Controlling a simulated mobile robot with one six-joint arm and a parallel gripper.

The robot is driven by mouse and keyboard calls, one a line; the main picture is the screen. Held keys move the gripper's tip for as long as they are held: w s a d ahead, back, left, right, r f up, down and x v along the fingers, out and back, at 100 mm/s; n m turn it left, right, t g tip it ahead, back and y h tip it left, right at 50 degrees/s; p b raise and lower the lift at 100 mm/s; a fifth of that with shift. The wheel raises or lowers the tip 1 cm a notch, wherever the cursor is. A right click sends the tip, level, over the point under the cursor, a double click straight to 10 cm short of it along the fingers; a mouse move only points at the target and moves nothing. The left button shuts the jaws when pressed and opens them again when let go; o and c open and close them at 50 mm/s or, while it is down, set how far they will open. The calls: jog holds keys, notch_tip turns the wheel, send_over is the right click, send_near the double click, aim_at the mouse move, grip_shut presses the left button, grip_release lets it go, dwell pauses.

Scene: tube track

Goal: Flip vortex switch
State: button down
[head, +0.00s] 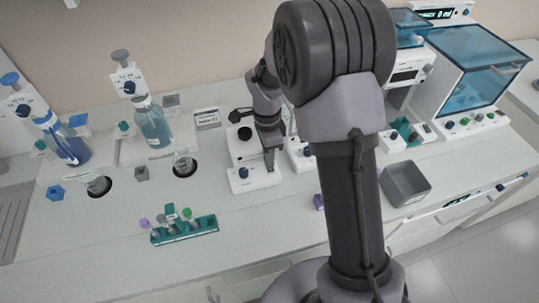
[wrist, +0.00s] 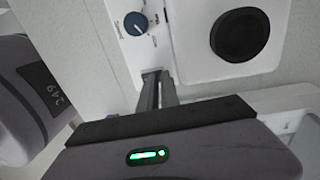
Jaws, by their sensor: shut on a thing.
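The vortex mixer (head: 262,180) is a white box with a round black cup (head: 245,133) on top and a dark blue knob (head: 243,172) on its front part. In the wrist view the knob (wrist: 138,24) and the black cup (wrist: 240,36) lie at the top. My gripper (head: 270,167) reaches down onto the front part of the mixer, to the right of the knob. In the wrist view my gripper's fingers (wrist: 157,78) are close together at the panel's edge, shut on a small part there. That part, apparently the switch, is hidden between the fingers.
A teal tube rack (head: 185,231) with several tubes stands at the front left. Bottles with dispensers (head: 152,122) stand at the back left. A grey bin (head: 405,183) and a blue-lidded machine (head: 470,80) are on the right. The bench front is largely clear.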

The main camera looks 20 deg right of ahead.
jog(key=shift+s+f, duration=0.25)
jog(key=shift+s, duration=0.25)
jog(key=shift+s+f, duration=0.25)
jog(key=shift+s, duration=0.2)
notch_tip(320, 180, up, 18)
jog(key=w+p, duration=0.2)
jog(key=p, duration=0.3)
jog(key=shift+w+r, duration=0.2)
jog(key=shift+w, duration=0.2)
jog(key=s+a+n+t+y+b, duration=0.2)
jog(key=s+n+b, duration=0.7)
jog(key=s, duration=1.3)
jog(key=a+n+t, duration=0.2)
jog(key=n+t, duration=0.2)
jog(key=shift+r+n+t, duration=0.15)
jog(key=shift+n+t, duration=0.15)
jog(key=shift+t, duration=0.1)
